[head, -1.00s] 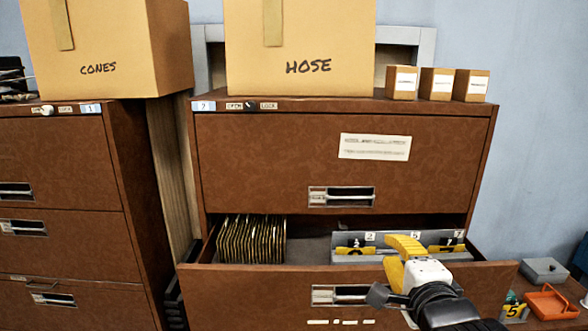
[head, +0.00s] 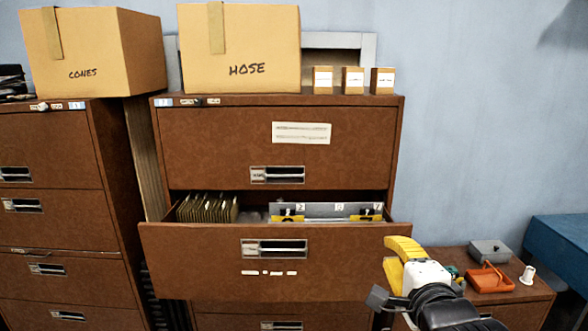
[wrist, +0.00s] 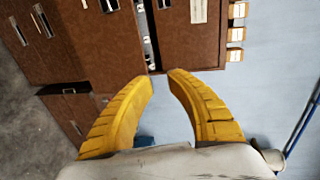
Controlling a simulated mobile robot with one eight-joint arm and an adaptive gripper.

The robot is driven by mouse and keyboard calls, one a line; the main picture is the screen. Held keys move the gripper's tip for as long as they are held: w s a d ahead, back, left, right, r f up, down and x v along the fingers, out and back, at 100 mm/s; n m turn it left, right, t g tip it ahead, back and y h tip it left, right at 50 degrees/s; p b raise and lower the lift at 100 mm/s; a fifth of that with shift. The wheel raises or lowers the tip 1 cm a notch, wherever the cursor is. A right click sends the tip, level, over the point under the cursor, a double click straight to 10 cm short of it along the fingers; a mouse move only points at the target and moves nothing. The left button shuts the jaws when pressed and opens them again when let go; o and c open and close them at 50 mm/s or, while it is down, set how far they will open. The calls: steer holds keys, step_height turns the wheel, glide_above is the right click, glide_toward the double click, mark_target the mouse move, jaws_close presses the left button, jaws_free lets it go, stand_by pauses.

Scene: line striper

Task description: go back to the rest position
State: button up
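My gripper (head: 398,262) has yellow fingers and shows in the head view in front of the right side of the cabinet. In the wrist view my gripper (wrist: 160,80) is open, with a clear gap between the fingertips and nothing held. The brown filing cabinet (head: 225,145) stands behind it with its middle drawer (head: 190,262) pulled out. Folders (head: 207,208) and a grey tray (head: 328,211) with yellow-and-black number tags lie in the drawer.
Boxes marked CONES (head: 95,50) and HOSE (head: 240,45) sit on the cabinets. A low brown cabinet at the right holds an orange tray (head: 490,280) and a grey box (head: 489,252). A blue surface (head: 560,240) is at the far right. Blue wall fills the upper right.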

steer(key=s+f+n+g+b, duration=0.3)
steer(key=f+n+b, duration=0.3)
steer(key=f, duration=0.6)
steer(key=s+f+n+g+b, duration=0.2)
steer(key=s+f+n+b, duration=0.3)
steer(key=f+b, duration=0.4)
steer(key=s+f+n+g+b, duration=0.3)
steer(key=f+n+b, duration=0.3)
steer(key=f, duration=1)
steer(key=shift+s+a+n+g+b, duration=0.2)
steer(key=shift+s+n+g+b, duration=0.15)
steer(key=shift+s+b, duration=0.4)
steer(key=shift+w, duration=0.1)
